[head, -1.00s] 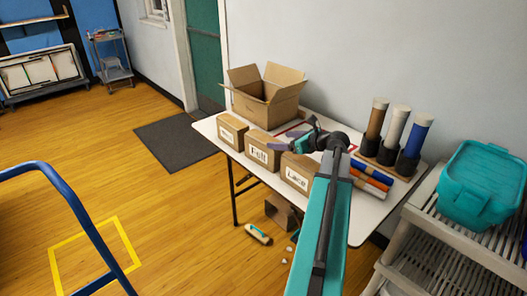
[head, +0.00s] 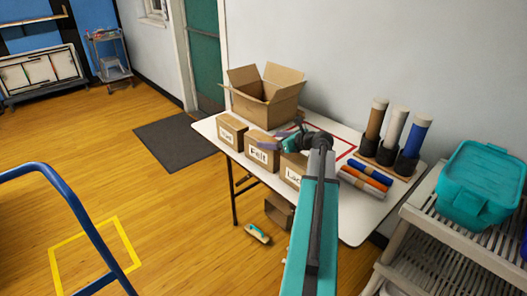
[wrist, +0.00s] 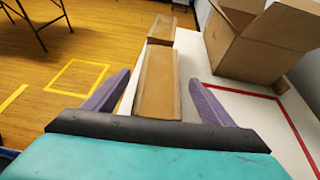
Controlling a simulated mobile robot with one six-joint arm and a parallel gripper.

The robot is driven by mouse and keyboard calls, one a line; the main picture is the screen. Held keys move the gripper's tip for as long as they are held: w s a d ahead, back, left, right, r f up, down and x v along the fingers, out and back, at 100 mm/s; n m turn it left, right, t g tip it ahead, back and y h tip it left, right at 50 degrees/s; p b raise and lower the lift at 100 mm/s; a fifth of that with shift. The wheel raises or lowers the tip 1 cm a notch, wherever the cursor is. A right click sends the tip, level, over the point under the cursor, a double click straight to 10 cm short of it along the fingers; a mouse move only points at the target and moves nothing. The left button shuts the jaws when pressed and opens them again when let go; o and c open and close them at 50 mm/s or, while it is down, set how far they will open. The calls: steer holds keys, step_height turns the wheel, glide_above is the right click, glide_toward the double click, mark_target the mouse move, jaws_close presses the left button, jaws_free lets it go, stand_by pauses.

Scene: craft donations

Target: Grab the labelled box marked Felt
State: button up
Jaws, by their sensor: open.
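The brown cardboard box labelled Felt (head: 261,156) stands in the middle of a row of three boxes along the front of the white table (head: 350,225). My gripper (head: 286,129) is above and just behind it. In the wrist view, my open gripper (wrist: 158,78) has its purple fingers on either side of the top of a brown box (wrist: 156,88), which appears to be the Felt one. The gap between the jaws is empty. I cannot tell how far the fingertips are above the box. Its label is hidden in the wrist view.
A box with a partly readable label (head: 230,132) stands on the left, and the Lace box (head: 292,172) on the right, partly behind my arm. An open carton (head: 264,103) is behind. Coloured rolls (head: 366,178) and upright tubes (head: 390,135) are to the right.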

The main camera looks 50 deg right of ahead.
steer(key=shift+x, duration=1.3)
steer(key=shift+c, duration=0.3)
steer(key=c, duration=1.8)
